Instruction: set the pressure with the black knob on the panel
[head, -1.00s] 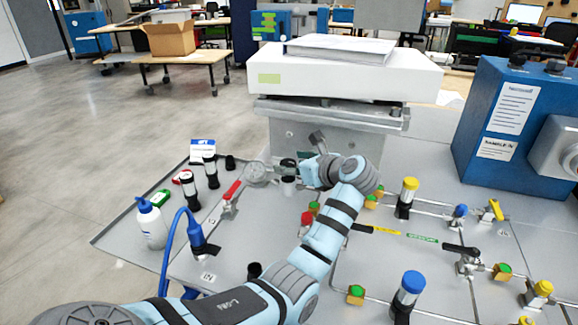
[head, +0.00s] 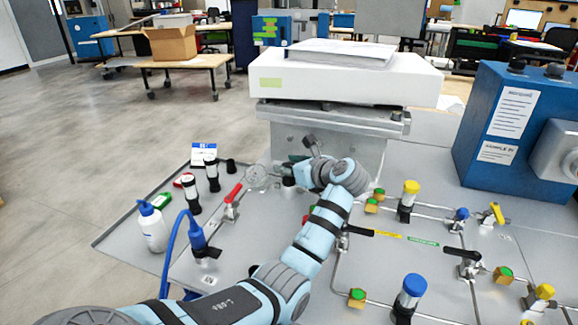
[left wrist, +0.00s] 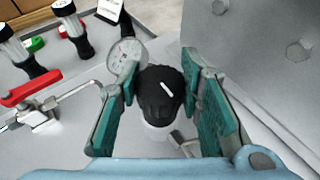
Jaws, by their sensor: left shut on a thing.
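The black knob (left wrist: 160,97) has a ridged rim and a white mark on its top, which slants from upper left to lower right. It sits on a pale round body above the grey panel. My left gripper (left wrist: 160,72) is shut on the knob, one teal-padded finger on each side. In the head view my left gripper (head: 290,172) is small and partly hides the knob. A round pressure gauge (left wrist: 128,50) stands just beside the knob; it also shows in the head view (head: 258,177). Its reading is too small to tell. My right gripper is not in view.
A valve with a red lever (head: 233,193) stands left of the gauge. The grey metal stand (head: 340,145) rises close behind the knob. Black-capped bottles (head: 211,172) and a white bottle (head: 152,228) stand at the left. Pipes and coloured valves fill the panel's right side.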

